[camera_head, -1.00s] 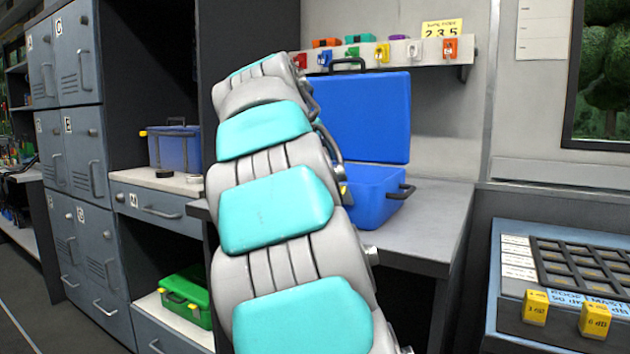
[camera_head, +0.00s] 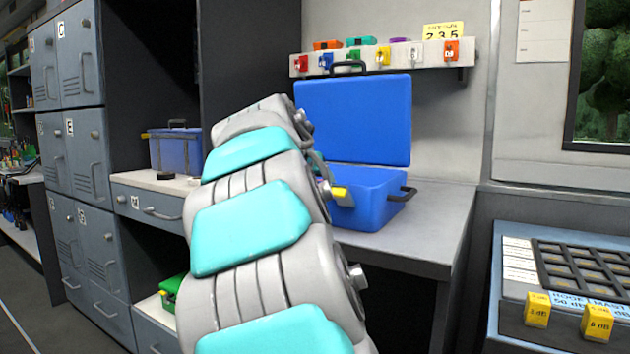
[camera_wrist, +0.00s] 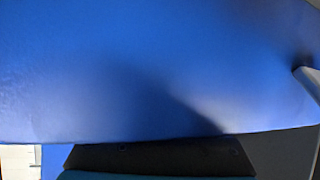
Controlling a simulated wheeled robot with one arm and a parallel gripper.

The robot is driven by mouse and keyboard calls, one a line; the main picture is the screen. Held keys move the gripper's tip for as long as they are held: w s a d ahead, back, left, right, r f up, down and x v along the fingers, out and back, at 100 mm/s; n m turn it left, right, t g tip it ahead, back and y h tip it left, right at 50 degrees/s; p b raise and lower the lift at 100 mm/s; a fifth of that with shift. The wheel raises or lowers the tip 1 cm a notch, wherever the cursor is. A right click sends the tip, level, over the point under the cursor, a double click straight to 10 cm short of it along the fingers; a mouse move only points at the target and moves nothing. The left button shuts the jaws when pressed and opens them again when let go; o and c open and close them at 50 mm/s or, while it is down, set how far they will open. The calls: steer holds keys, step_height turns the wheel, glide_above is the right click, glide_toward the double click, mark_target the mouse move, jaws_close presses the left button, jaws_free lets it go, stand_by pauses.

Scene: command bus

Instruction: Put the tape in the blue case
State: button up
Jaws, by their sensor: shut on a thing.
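The blue case (camera_head: 372,212) stands open on the counter in the head view, its lid (camera_head: 352,120) upright at the back. A yellow latch (camera_head: 342,196) shows on its left side, and my arm covers part of it. My gripper and whatever it holds are hidden behind my arm in the head view. A smooth blue surface (camera_wrist: 130,70) fills most of the wrist view, very close; I cannot tell which part of the case it is. No fingertips show there. I cannot make out the tape for certain. A small black disc (camera_head: 165,175) lies on the left counter.
Another blue case (camera_head: 176,152), closed, sits on the left counter. A green case (camera_head: 172,287) on the lower shelf is mostly covered by my arm. A shelf (camera_head: 400,60) with coloured items is on the back wall. Bare counter (camera_head: 430,235) lies right of the open case.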

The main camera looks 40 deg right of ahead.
steer(key=shift+s+f+b, duration=0.1)
steer(key=shift+f+b, duration=0.35)
steer(key=shift+f, duration=0.5)
steer(key=o, duration=1)
steer(key=shift+d+f, duration=0.1)
steer(key=shift+o, duration=1.3)
steer(key=shift+f, duration=0.4)
steer(key=shift+s+r+p, duration=0.1)
steer(key=shift+r+p, duration=0.2)
steer(key=shift+r, duration=0.35)
steer(key=r+v, duration=0.1)
steer(key=v, duration=1.1)
steer(key=shift+r, duration=0.25)
